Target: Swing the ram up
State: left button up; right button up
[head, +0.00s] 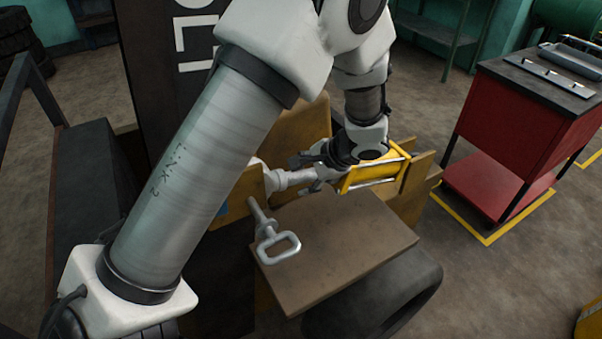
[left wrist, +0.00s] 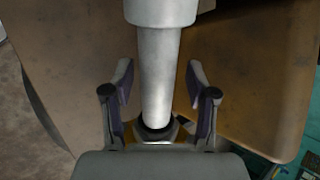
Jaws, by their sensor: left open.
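The ram (head: 291,179) is a pale grey rod that lies nearly level between the yellow plates of the forklift, partly hidden behind my left arm and gripper. In the left wrist view the ram (left wrist: 156,80) runs between the two fingers, with a wider sleeve at the top and a dark ring at its lower end. My left gripper (head: 306,173) is open around the rod. Gaps show between the rod and both fingers in the left wrist view. My right gripper is not in view.
A steel pin with a loop handle (head: 275,243) lies on the brown board (head: 340,245). A yellow frame with metal bars (head: 376,176) is close beside my left gripper. A tyre (head: 385,300) is below the board. A red cabinet (head: 530,110) stands at the right.

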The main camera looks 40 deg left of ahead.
pick_arm(q)
jog(key=shift+s+a+f, duration=0.1)
jog(key=shift+a+f, duration=0.15)
jog(key=shift+a, duration=0.1)
jog(key=shift+d+r, duration=0.2)
jog(key=shift+d, duration=0.35)
jog(key=c, duration=0.4)
grip_shut()
jog(key=shift+w+r+g+p, duration=0.15)
jog(key=shift+w+r+p, duration=0.05)
jog(key=shift+r+p, duration=0.4)
jog(key=shift+w+r+g+p, duration=0.15)
jog(key=shift+r+p, duration=0.3)
jog(key=shift+p, duration=0.1)
jog(key=w+d+r+m+g+y+p, duration=0.1)
jog(key=w+d+r+g+p, duration=0.1)
jog(key=w+r+p, duration=0.3)
jog(key=w+d+r+m+g+y+p, duration=0.1)
jog(key=w+r+p, duration=0.5)
jog(key=r, duration=0.6)
jog(key=shift+d+r+g+y+p, duration=0.2)
jog(key=shift+d+g+y+p, duration=0.35)
jog(key=shift+d+g+y, duration=0.2)
jog(key=shift+w, duration=0.1)
